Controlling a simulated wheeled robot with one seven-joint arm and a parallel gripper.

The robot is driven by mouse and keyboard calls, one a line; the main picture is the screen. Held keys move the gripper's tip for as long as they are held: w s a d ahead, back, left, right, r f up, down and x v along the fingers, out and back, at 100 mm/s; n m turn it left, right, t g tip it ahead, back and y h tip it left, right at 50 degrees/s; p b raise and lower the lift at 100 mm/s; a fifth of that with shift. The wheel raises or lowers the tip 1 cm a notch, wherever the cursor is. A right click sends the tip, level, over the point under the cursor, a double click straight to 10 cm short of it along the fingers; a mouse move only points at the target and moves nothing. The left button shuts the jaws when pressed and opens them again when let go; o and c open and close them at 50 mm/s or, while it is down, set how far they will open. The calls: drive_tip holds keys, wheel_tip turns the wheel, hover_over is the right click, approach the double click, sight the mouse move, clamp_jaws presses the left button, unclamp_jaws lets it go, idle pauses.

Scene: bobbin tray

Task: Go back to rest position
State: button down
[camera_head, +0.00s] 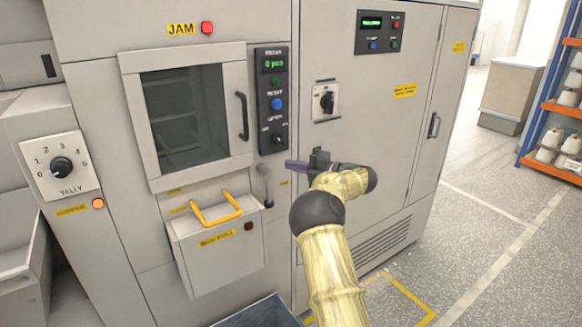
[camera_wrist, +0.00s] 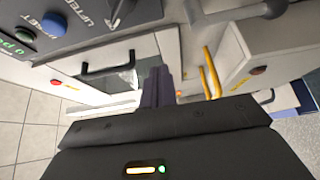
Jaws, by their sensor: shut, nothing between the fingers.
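My gripper (camera_head: 294,165) is in front of the grey machine, just below the control panel with the blue button (camera_head: 271,97). Its purple-grey fingers point left and show no object between them. In the wrist view the fingers (camera_wrist: 158,84) are together and point toward the machine front. My arm reaches up from the bottom of the head view and bends at the wrist. A grey lever handle (camera_head: 264,180) is close to the left of the fingertips; I cannot tell whether they touch.
A drawer-like bin (camera_head: 212,262) with a yellow handle (camera_head: 217,209) juts out below the windowed door (camera_head: 190,115). A dark tray (camera_head: 258,312) is at the bottom. The floor (camera_head: 470,225) to the right is clear; an orange shelf (camera_head: 556,105) stands beyond.

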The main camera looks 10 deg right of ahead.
drive_tip(key=s+d+r+m+t+h+p, duration=0.25)
drive_tip(key=d+m+h, duration=0.35)
drive_tip(key=m+h, duration=0.3)
drive_tip(key=s+d+r+m+t+h+p, duration=0.1)
drive_tip(key=d+r+m+t+h, duration=0.25)
drive_tip(key=d+m+h, duration=0.45)
drive_tip(key=s+a+f+m+g+y+p, duration=0.1)
drive_tip(key=s+a+f+m+g, duration=0.3)
drive_tip(key=s, duration=0.8)
drive_tip(key=s+a+f+m+g+p, duration=0.2)
drive_tip(key=s+a, duration=0.6)
drive_tip(key=s, duration=0.5)
drive_tip(key=s+a+f+m+g+y+p, duration=0.1)
drive_tip(key=s+a+f+m+g+p, duration=0.1)
drive_tip(key=s+a+f+m+g, duration=0.3)
drive_tip(key=s+a+f+g, duration=0.1)
drive_tip(key=s+g, duration=0.2)
drive_tip(key=s, duration=0.4)
drive_tip(key=shift+s+a+m+y, duration=0.2)
drive_tip(key=shift+a+m+y, duration=0.05)
drive_tip(key=shift+m+y, duration=0.05)
drive_tip(key=shift+w, duration=0.1)
